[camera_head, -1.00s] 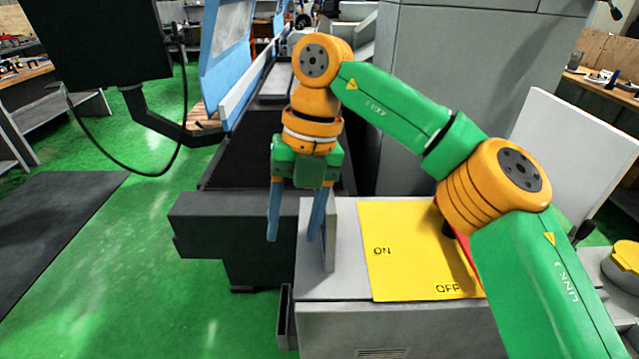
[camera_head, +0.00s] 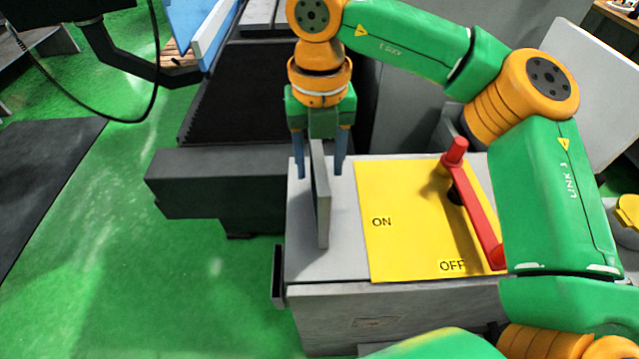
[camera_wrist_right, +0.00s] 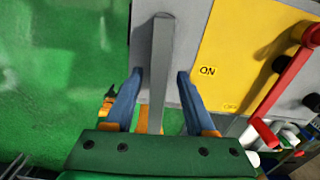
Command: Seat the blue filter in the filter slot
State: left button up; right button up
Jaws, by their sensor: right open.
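No blue filter can be made out in either view. A thin grey upright plate (camera_head: 322,205) stands on top of the grey cabinet (camera_head: 300,262); it also shows in the wrist view (camera_wrist_right: 161,60). My right gripper (camera_head: 320,172) points down, open, with one blue finger on each side of the plate's far end. In the wrist view my fingers (camera_wrist_right: 161,78) straddle the plate with a gap on both sides. A dark narrow open holder (camera_head: 278,275) is fixed to the cabinet's left side; I cannot tell whether it is the filter slot. My left gripper is not in view.
A yellow panel (camera_head: 400,225) marked ON and OFF lies right of the plate, with a red lever (camera_head: 475,212) over it. A dark machine block (camera_head: 220,180) stands left of the cabinet. Green floor (camera_head: 150,270) is clear at the left.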

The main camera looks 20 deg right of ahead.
jog(key=shift+w, duration=0.15)
jog(key=shift+a, duration=0.1)
jog(key=c, duration=0.3)
jog(key=shift+s+r, duration=0.15)
jog(key=shift+s, duration=0.25)
grip_shut()
jog(key=shift+w, duration=0.1)
